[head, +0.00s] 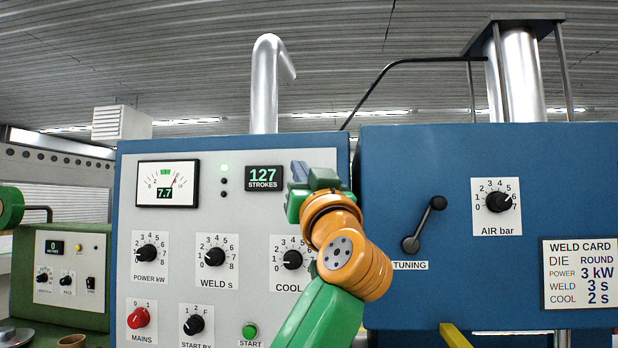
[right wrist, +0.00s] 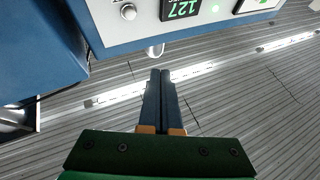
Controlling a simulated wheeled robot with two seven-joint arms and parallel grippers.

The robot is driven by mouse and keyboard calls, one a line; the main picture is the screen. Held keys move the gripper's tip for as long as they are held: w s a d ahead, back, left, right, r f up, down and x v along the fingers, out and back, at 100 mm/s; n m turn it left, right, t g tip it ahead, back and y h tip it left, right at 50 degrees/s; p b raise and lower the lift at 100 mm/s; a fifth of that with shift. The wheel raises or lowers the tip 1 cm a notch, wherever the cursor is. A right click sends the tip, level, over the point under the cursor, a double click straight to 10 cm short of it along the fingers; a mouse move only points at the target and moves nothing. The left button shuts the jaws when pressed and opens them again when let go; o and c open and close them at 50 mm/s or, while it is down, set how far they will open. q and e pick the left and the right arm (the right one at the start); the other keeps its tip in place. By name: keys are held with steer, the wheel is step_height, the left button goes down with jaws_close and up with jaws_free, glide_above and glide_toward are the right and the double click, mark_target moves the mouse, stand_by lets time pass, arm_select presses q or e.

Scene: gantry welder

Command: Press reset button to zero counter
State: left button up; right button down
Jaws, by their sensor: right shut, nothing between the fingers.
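The stroke counter (head: 264,178) on the grey panel reads 127 STROKES in green digits. It also shows upside down at the top of the right wrist view (right wrist: 183,8). A small round silver button (right wrist: 128,12) sits beside the counter in the right wrist view; in the head view my gripper and arm hide that spot. My right gripper (head: 299,170) is in front of the panel's upper right part, just right of the counter. In the right wrist view its fingers (right wrist: 160,74) are together and empty, apart from the button. My left gripper is not in view.
The panel carries a meter (head: 167,184), several knobs, a red mains switch (head: 138,317) and a green start button (head: 249,330). On the right, a blue housing (head: 400,160) holds a tuning lever (head: 424,225) and an AIR knob (head: 497,201). A green machine (head: 60,240) stands at left.

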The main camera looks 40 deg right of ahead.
steer(key=w+d+p, duration=0.4)
steer(key=w+d, duration=0.2)
steer(key=d, duration=0.1)
steer(key=shift+w+d+f, duration=0.15)
steer(key=shift+w+f, duration=0.15)
steer(key=shift+s, duration=0.1)
steer(key=shift+d+r, duration=0.1)
stand_by(1.6)
steer(key=shift+w+d+p, duration=0.25)
steer(key=shift+w+p, duration=0.05)
